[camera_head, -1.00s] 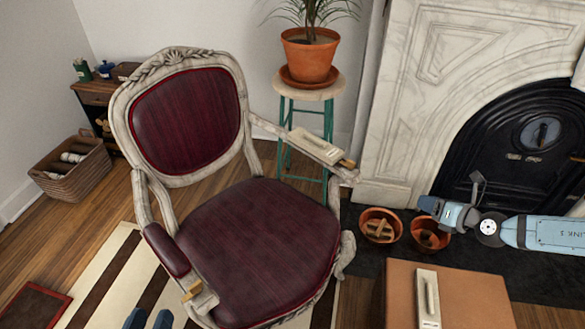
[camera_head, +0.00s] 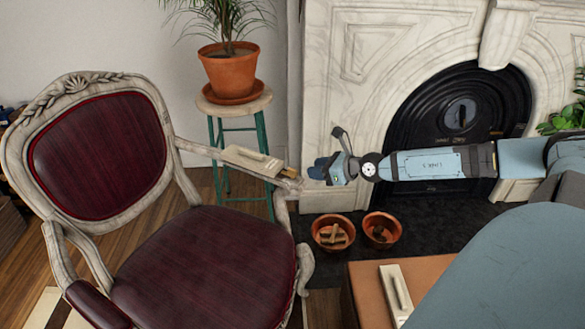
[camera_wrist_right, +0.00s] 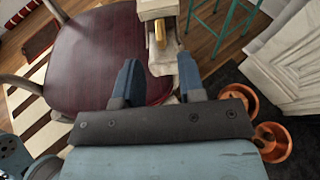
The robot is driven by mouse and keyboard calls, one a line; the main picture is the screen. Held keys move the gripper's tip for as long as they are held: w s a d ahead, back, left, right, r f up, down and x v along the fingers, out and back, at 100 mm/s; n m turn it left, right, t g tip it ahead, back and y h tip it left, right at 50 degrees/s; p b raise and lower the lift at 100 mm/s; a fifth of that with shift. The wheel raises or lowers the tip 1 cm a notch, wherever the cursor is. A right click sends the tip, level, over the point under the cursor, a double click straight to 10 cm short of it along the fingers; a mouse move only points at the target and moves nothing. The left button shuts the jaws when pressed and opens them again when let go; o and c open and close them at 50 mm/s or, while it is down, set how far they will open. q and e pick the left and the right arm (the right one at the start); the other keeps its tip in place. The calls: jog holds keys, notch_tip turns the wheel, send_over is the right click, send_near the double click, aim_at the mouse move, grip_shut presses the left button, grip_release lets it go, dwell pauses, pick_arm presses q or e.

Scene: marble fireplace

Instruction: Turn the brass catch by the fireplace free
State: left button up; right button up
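A brass catch (camera_head: 271,168) sits at the front end of a cream block (camera_head: 248,160) on the chair armrest nearest the fireplace (camera_head: 340,90). In the right wrist view the brass catch (camera_wrist_right: 160,33) shows at the top, below the cream block (camera_wrist_right: 157,9). My right gripper (camera_head: 319,169) is just to the right of the armrest's front end in the head view. In the right wrist view its two blue fingers (camera_wrist_right: 158,76) are apart with nothing held between them, and the catch lies beyond their tips. My left gripper is not in view.
The carved chair with a dark red seat (camera_head: 205,265) fills the left. A potted plant (camera_head: 229,70) stands on a stool (camera_head: 235,107) behind the armrest. Two terracotta pots (camera_head: 333,233) (camera_head: 382,230) sit on the hearth. A brown box (camera_head: 365,290) carries another cream block (camera_head: 396,290).

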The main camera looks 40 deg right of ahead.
aim_at(293, 169)
jog(key=x, duration=0.7)
jog(key=shift+w+a+f+p, duration=0.1)
jog(key=shift+w+p, duration=0.15)
jog(key=shift+p, duration=0.1)
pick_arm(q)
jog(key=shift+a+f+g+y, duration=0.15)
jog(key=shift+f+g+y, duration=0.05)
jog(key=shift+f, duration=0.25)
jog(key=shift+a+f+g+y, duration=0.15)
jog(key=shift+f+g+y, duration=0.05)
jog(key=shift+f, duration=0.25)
pick_arm(e)
jog(key=shift+w+a+f, duration=0.2)
jog(key=shift+w+f, duration=0.05)
jog(key=shift+w, duration=0.35)
jog(key=shift+c, duration=0.4)
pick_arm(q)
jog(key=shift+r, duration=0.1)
pick_arm(e)
grip_shut()
